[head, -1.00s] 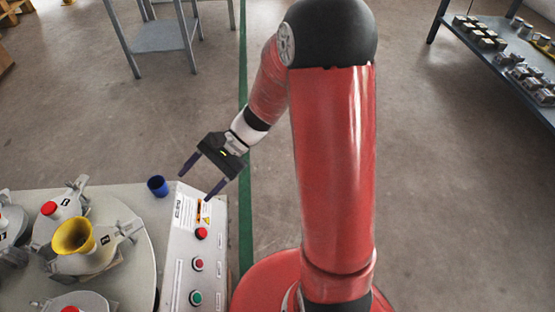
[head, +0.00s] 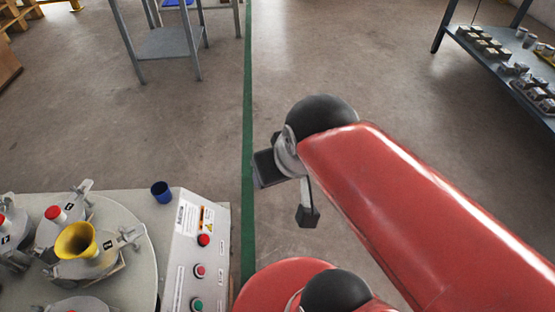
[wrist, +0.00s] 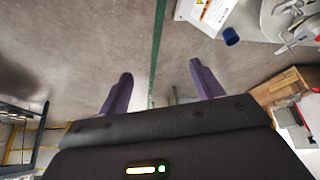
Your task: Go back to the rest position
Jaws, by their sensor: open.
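My gripper (wrist: 160,70) shows in the wrist view with its two purple fingers spread wide and nothing between them. Behind the fingertips there is only grey floor and a green line. My gripper is clear of the table and panel.
A control panel (head: 186,248) with red and green buttons stands at lower left. Beside it are a blue cup (head: 161,191) and a round table (head: 140,255) bearing a yellow funnel (head: 75,240). A shelf (head: 470,50) with small parts stands at upper right. Open floor lies between.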

